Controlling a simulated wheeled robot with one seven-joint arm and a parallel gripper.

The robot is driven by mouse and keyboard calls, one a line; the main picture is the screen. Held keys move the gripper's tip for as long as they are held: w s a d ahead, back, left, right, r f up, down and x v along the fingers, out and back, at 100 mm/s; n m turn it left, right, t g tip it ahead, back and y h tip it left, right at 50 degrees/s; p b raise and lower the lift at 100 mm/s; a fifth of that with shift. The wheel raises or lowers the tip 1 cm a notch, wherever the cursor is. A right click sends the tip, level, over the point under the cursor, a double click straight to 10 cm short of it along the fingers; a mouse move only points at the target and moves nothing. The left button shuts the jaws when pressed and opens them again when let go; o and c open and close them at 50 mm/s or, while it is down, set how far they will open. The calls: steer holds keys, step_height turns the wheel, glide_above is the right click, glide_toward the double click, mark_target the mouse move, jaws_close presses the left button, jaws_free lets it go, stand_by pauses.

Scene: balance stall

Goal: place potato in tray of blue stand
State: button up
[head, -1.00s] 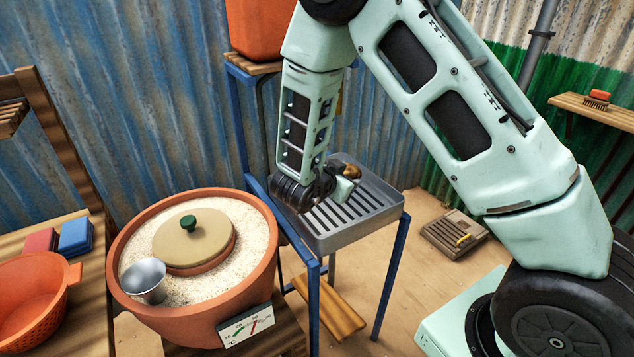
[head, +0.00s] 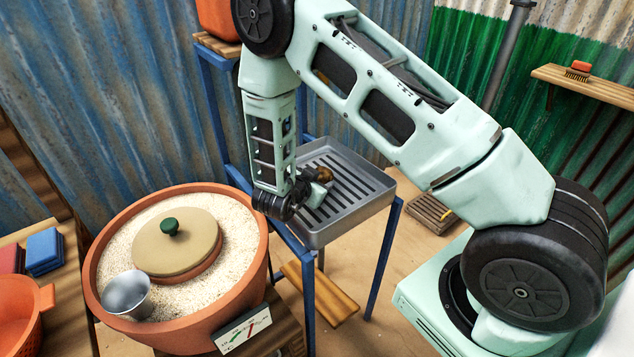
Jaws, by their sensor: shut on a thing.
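The blue stand (head: 379,262) holds a grey slatted tray (head: 372,198) at the middle of the head view. My gripper (head: 318,183) is over the left part of the tray, with my wrist at the tray's left rim. It is shut on the brown potato (head: 324,173), which shows only as a small piece beyond the fingers. I cannot tell whether the potato touches the tray slats. The rest of the tray is bare.
A large clay pot (head: 92,265) of pale grains, with a lidded vessel (head: 178,243) and a metal cup (head: 127,294), stands left of the stand. An orange container (head: 218,20) is behind. A wall shelf (head: 590,86) holds a brush. Tray's right side is free.

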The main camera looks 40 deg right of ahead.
steer(key=shift+f, duration=0.5)
steer(key=o, duration=0.8)
steer(key=shift+f, duration=0.15)
steer(key=shift+c, duration=0.2)
steer(key=shift+s, duration=0.1)
